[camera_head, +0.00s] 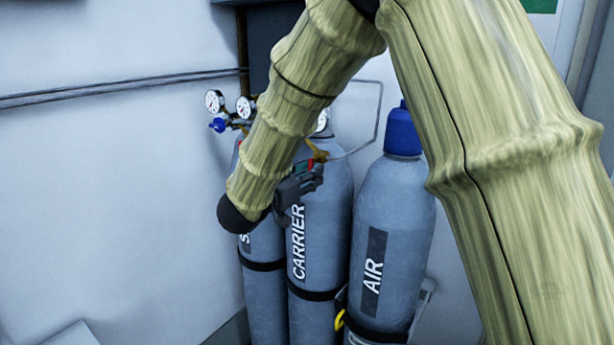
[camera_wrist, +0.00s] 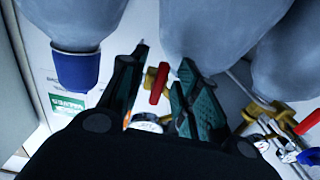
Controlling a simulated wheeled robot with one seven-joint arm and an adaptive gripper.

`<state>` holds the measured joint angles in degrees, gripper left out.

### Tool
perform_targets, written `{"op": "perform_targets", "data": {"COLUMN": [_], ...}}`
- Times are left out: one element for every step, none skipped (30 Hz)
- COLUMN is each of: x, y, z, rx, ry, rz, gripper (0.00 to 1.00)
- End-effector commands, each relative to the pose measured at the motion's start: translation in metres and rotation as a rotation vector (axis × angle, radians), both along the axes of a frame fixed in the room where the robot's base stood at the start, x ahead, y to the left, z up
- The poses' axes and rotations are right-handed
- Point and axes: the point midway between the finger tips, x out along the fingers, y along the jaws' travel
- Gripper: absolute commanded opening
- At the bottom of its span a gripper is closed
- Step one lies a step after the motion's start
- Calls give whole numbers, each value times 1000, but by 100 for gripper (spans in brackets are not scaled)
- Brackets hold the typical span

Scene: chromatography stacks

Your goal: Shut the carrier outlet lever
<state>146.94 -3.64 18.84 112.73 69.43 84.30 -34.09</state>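The grey carrier cylinder (camera_head: 325,225) stands in the middle of the row, its label facing me. In the wrist view it hangs from the top (camera_wrist: 205,30), as that view is turned over. A red lever (camera_wrist: 158,84) on a brass valve (camera_wrist: 148,74) shows between my fingers, near the carrier cylinder's top. My gripper (camera_wrist: 163,57) is open, with one finger on each side of the lever in the picture; contact cannot be told. In the head view my gripper (camera_head: 308,178) is in front of the carrier's neck, and my arm hides part of the valve.
The air cylinder (camera_head: 392,235) with a blue cap (camera_head: 401,131) stands at the right. Another cylinder (camera_head: 262,290) stands at the left, partly behind my arm. A second red lever (camera_wrist: 308,123) shows at right in the wrist view. Gauges (camera_head: 214,101) and a bent pipe (camera_head: 379,115) are close by.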

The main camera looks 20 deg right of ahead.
Motion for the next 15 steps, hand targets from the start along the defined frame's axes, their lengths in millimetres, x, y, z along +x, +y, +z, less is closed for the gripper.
{"op": "perform_targets", "data": {"x": [0, 0, 0, 0, 0, -1, -2, -3, -5, -7, -10, -13, -17, -20, -24], "y": [0, 0, 0, 1, 1, 2, 3, 5, 8, 11, 14, 18, 22, 26, 33], "z": [0, 0, 0, 0, 0, 0, 0, 0, 1, 1, 1, 1, 1, 1, 1], "rx": [0, 0, 0, 0, 0, -1, -1, -1, -1, -2, -2, -3, -3, -2, -1], "ry": [0, 0, 0, 0, 0, 1, 0, 0, 0, 0, 0, -1, -1, 0, 0], "rz": [0, 0, 1, 1, 1, 1, 2, 2, 3, 3, 3, 2, 2, 3, 4], "gripper": [32, 32, 32, 32, 32, 32, 32, 32, 32, 32, 32, 32, 32, 32, 32]}}
